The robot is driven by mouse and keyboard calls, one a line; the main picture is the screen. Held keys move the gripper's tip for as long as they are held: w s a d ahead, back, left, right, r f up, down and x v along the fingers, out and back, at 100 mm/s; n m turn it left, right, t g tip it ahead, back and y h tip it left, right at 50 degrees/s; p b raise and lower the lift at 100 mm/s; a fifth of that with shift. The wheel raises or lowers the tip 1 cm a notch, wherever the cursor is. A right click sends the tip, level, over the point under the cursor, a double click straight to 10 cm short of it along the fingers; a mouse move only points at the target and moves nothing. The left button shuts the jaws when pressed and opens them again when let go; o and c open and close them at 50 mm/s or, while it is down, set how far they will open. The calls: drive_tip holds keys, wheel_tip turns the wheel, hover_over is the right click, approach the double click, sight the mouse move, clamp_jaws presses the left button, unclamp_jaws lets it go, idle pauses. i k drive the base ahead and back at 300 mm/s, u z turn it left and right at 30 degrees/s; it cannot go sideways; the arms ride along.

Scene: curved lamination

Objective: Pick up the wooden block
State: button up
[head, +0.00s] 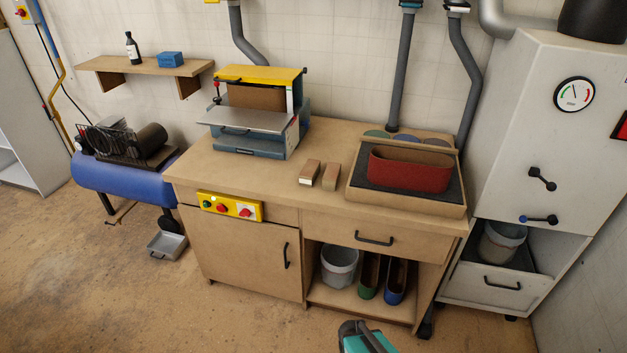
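Two small brown blocks lie side by side on the wooden workbench (270,185), near its front edge. The left block (310,172) has a pale strip along its lower front. The right block (331,177) is a plainer brown. Both look wood-coloured, and I cannot tell for certain which is the wooden block. They are close together, with a narrow gap between them. Nothing holds either one. My gripper is not in view; only a teal and grey part that looks like my arm shows at the bottom edge, well below the blocks.
A sander tray (405,203) with a red abrasive belt (410,170) stands close right of the blocks. A yellow-topped planer (258,110) stands left behind them. The bench top in front and left is clear. A drawer handle (374,239) and control box (229,207) project from the front.

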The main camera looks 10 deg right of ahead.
sight(308, 174)
drive_tip(key=z, duration=0.7)
drive_tip(key=k, duration=0.15)
drive_tip(key=u, duration=2.5)
drive_tip(key=i, duration=2.8)
